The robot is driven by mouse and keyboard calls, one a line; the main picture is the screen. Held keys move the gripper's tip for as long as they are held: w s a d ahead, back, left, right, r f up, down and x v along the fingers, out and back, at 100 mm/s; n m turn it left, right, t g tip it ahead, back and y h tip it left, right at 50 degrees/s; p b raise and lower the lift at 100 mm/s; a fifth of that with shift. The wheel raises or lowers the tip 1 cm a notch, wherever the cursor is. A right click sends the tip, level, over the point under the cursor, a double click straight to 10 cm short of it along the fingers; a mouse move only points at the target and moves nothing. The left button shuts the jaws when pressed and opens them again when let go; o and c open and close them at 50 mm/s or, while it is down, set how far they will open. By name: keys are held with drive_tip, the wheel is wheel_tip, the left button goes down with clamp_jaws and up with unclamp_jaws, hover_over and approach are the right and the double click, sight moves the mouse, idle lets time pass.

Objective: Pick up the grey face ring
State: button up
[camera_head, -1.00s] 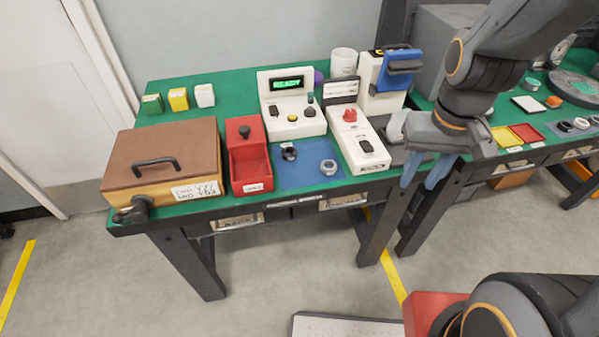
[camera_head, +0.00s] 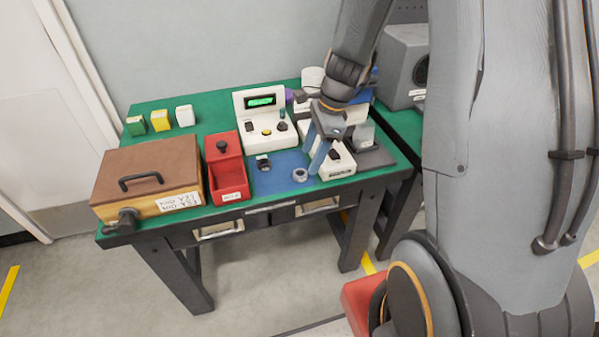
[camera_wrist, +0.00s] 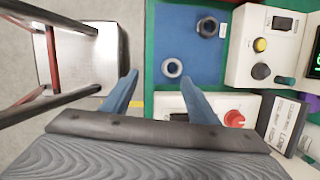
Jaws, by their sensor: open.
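The grey face ring (camera_head: 299,175) lies on the blue mat (camera_head: 287,160) near the front of the green bench, and shows as a pale ring with a dark hole in the wrist view (camera_wrist: 171,68). My gripper (camera_head: 314,158) is open and empty above the bench, over the mat's right side. In the wrist view its blue fingertips (camera_wrist: 160,80) stand apart, with the ring just beyond the gap between them. The exact height above the ring is hard to tell. A dark fitting (camera_wrist: 207,27) sits on the mat beyond the ring.
A red bin (camera_head: 228,182) stands left of the mat, then a brown-lidded box (camera_head: 150,170). A cream tester with a green display (camera_head: 264,125) stands behind the mat. A white device with a red knob (camera_wrist: 234,118) is close on the mat's right, under my gripper.

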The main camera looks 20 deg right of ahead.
sight(300, 179)
drive_tip(key=shift+w+a+f+m+p, duration=0.3)
drive_tip(key=shift+w+f+m, duration=0.3)
drive_tip(key=shift+f, duration=0.8)
drive_tip(key=shift+w+a+f+m+p, duration=0.3)
drive_tip(key=shift+w+f+m, duration=0.35)
drive_tip(key=shift+f, duration=0.8)
drive_tip(key=shift+w+a+f+m+p, duration=0.2)
drive_tip(key=shift+w+f+m+p, duration=0.3)
drive_tip(key=shift+f, duration=0.9)
drive_tip(key=shift+w, duration=0.1)
drive_tip(key=c, duration=1.1)
drive_tip(key=shift+r, duration=0.1)
